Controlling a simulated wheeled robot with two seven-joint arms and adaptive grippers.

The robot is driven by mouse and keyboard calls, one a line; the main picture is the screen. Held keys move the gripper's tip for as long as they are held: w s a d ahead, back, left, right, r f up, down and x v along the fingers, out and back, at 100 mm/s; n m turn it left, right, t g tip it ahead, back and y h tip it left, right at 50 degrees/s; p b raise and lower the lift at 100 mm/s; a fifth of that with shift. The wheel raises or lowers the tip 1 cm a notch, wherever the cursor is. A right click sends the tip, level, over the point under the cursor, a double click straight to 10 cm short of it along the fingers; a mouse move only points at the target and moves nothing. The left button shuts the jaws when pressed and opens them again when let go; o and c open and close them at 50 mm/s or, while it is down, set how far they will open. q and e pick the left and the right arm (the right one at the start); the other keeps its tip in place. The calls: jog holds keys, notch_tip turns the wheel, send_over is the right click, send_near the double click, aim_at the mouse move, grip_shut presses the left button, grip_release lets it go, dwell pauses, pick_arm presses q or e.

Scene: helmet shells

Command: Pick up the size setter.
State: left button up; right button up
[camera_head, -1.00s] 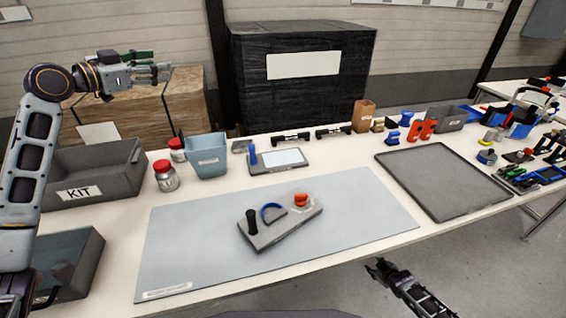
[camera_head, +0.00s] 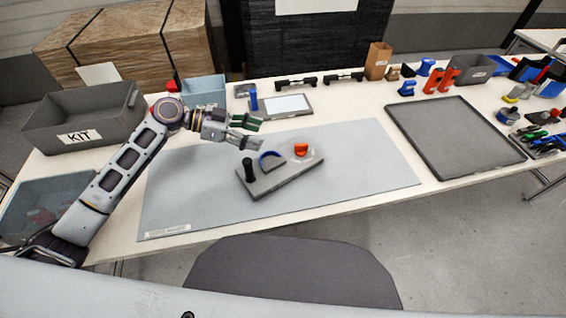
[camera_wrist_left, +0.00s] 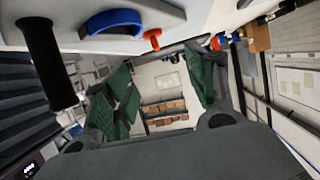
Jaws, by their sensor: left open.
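A grey block (camera_head: 284,178) on the mat carries a black upright handle (camera_head: 249,172), a blue arc (camera_head: 268,156) and a red-orange knob (camera_head: 301,149) by a clear round piece. I cannot tell for certain which of these is the size setter. My left gripper (camera_head: 255,132) is open and empty, with green finger pads, above the mat and just behind the handle and arc. In the left wrist view, the handle (camera_wrist_left: 46,62), arc (camera_wrist_left: 116,22) and knob (camera_wrist_left: 152,39) are along the top edge, outside the open fingers (camera_wrist_left: 160,92). My right gripper is out of view.
The block rests on a blue-grey mat (camera_head: 370,150). A grey KIT bin (camera_head: 100,125) and a blue bin (camera_head: 203,91) stand at the left and back. An empty dark tray (camera_head: 455,140) lies to the right. Several tools and parts line the table's back and right.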

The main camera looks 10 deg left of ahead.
aim_at(296, 145)
pick_arm(q)
jog(key=shift+s+d+f, duration=0.15)
jog(key=shift+s, duration=0.05)
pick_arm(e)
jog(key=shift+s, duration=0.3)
pick_arm(q)
jog(key=shift+x, duration=4.35)
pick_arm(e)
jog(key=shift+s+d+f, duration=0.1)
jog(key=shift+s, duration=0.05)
pick_arm(q)
jog(key=shift+p+x, duration=0.4)
jog(key=shift+x, duration=1.8)
jog(key=shift+s+d, duration=0.15)
jog(key=shift+d, duration=0.25)
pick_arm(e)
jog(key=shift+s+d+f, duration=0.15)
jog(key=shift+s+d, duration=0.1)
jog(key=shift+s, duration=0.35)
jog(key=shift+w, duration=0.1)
